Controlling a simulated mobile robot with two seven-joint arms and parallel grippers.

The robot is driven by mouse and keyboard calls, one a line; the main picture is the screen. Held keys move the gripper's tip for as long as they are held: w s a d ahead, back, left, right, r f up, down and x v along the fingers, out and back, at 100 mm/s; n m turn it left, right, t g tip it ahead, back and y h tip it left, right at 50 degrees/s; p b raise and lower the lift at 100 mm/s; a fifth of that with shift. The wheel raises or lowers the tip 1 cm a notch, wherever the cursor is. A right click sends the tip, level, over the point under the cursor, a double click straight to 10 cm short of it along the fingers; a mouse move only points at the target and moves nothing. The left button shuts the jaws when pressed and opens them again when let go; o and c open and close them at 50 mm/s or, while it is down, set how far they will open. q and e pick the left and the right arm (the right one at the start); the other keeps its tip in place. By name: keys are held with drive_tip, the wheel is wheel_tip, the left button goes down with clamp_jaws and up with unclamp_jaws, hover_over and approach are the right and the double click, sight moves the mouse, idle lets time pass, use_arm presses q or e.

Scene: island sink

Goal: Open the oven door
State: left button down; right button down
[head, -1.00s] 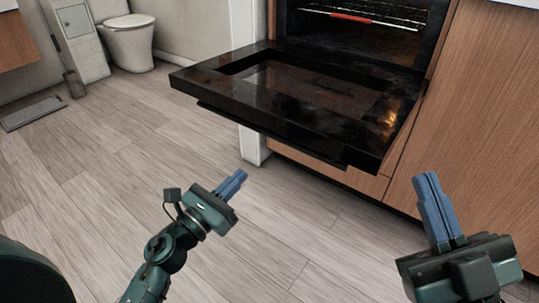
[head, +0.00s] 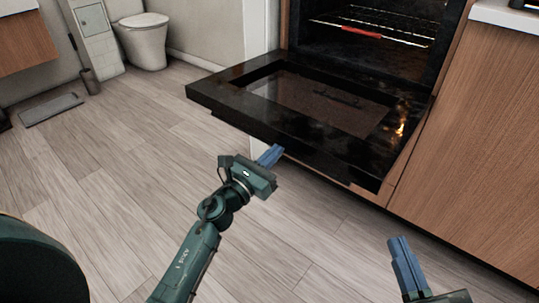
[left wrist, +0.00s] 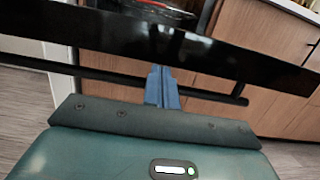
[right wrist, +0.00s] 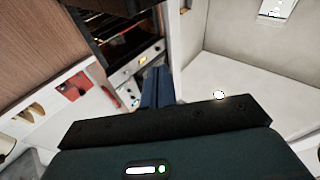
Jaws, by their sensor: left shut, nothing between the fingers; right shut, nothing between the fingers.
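The black oven door (head: 300,110) is swung down and lies open, roughly level, in front of the oven cavity (head: 370,35). My left gripper (head: 269,155) is shut and empty, at the door's front edge and low in the head view. In the left wrist view its blue fingers (left wrist: 162,87) overlap the dark handle bar (left wrist: 105,77) under the door edge (left wrist: 160,38); I cannot tell whether they touch. My right gripper (head: 405,262) is shut and empty, below and to the right of the door. Its fingers also show in the right wrist view (right wrist: 156,87).
Wood cabinet fronts (head: 475,150) stand right of the oven. A red-edged wire rack (head: 345,28) is inside the cavity. A toilet (head: 142,38) and a floor mat (head: 50,109) are at the far left. The floor left of the door is clear.

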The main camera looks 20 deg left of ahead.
use_arm(q)
drive_tip(key=shift+r, duration=0.5)
